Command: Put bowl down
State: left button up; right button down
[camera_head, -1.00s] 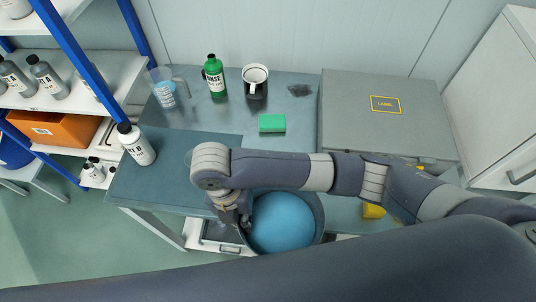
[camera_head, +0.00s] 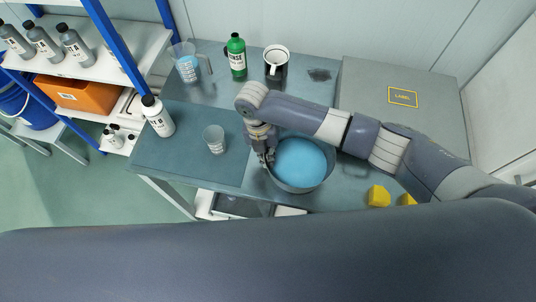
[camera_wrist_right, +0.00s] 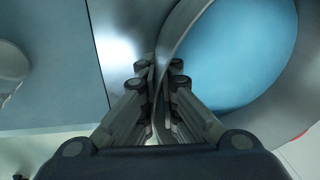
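A grey metal bowl (camera_head: 286,186) with a smooth blue filling (camera_head: 300,162) is at the front part of the bench (camera_head: 185,160). My right gripper (camera_head: 266,160) is at the bowl's left rim, pointing down. In the right wrist view the fingers (camera_wrist_right: 160,85) are closed on the bowl's wall, which passes between them, and the blue filling (camera_wrist_right: 235,55) lies to the right. The bowl looks level. I cannot tell whether its base touches the bench top. My left gripper is not in view.
A clear beaker (camera_head: 214,140) stands left of the bowl, with a white bottle (camera_head: 157,116) farther left. A green bottle (camera_head: 236,57), a jug (camera_head: 187,64) and a black-and-white mug (camera_head: 276,66) stand behind. A grey case (camera_head: 385,110) and yellow pieces (camera_head: 378,196) are to the right.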

jog(key=shift+f, duration=0.4)
jog(key=c, duration=2.3)
grip_release()
jog(key=shift+f, duration=0.2)
jog(key=o, duration=0.5)
jog(key=shift+r, duration=0.1)
